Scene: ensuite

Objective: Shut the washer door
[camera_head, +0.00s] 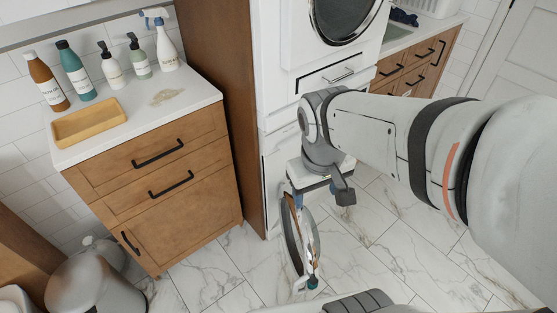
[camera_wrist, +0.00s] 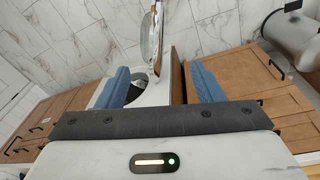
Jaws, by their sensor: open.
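The washer door (camera_head: 291,242) stands open, swung out from the lower white washer (camera_head: 276,175), and shows nearly edge-on as a round ring. In the wrist view the door (camera_wrist: 147,38) is upright at the top centre, beyond the fingertips. The washer (camera_wrist: 157,92) and its dark drum opening show between and behind the fingers there. My gripper (camera_wrist: 160,68) is open and empty, with its two blue fingers apart. In the head view my gripper (camera_head: 318,180) is above the door; its fingers are largely hidden. I cannot tell whether it touches the door.
A white dryer (camera_head: 340,70) with a round door is stacked above the washer. A wooden cabinet (camera_head: 160,190) stands at left, carrying bottles and a yellow tray (camera_head: 90,123). A bin (camera_head: 95,283) is at lower left. Marble floor (camera_head: 375,235) is free to the right.

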